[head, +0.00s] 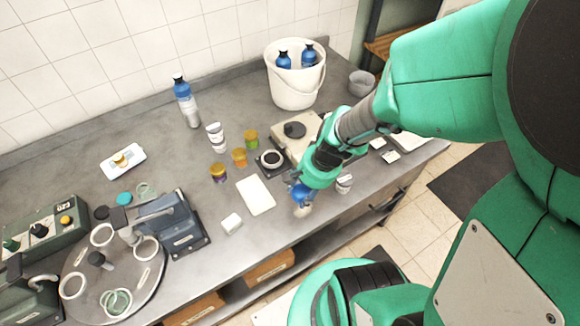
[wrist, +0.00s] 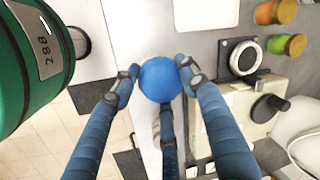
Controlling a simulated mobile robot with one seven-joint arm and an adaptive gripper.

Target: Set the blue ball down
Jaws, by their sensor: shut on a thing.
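The blue ball (wrist: 159,80) is gripped between the blue fingertips of my gripper (wrist: 160,72) in the wrist view. The fingers press on it from both sides, and its far side is hidden. The ball is small and hard to separate from the blue fingers there. I cannot tell exactly how high it is above the counter.
A white board (head: 256,195) and a small white block (head: 231,223) lie left of my gripper. Bare counter shows between the board and front edge.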

